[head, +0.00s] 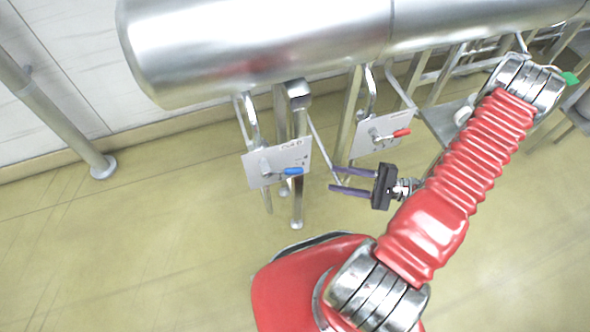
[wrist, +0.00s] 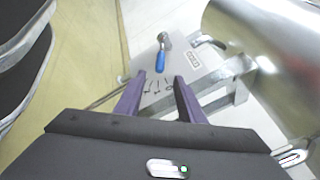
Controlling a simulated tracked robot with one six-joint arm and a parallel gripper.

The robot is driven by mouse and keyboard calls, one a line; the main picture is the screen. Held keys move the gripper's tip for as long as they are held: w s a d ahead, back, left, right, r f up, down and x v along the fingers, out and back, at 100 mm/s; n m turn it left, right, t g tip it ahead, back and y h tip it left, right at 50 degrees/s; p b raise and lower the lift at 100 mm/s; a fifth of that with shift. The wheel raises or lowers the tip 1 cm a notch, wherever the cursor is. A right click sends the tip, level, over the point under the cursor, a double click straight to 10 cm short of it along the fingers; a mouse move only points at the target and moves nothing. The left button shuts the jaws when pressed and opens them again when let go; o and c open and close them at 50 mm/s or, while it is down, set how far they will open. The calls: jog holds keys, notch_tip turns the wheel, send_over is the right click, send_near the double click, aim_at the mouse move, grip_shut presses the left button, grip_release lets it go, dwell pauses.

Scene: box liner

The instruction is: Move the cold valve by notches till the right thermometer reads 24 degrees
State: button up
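The blue-handled valve, which I take as the cold valve (head: 292,171), sits on a light grey plate (head: 265,158) below the big steel pipe. Its blue handle (wrist: 160,62) also shows in the wrist view, pointing toward me, with dark marks on the plate near it. My gripper (head: 333,178) has two purple fingers, apart with nothing between them. In the head view it is to the right of the blue handle, with a gap. In the wrist view the handle lies just beyond the fingertips (wrist: 159,76). No thermometer is visible in either view.
A red-handled valve (head: 400,133) on a second plate (head: 370,142) is above and right of my gripper. The large steel pipe (head: 260,45) runs overhead. Metal legs (head: 297,205) stand behind the plates.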

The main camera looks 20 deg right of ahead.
aim_at(300, 172)
jog(key=shift+w+a, duration=0.1)
jog(key=shift+a, duration=0.05)
jog(key=shift+x, duration=6.75)
jog(key=shift+c, duration=0.2)
grip_shut()
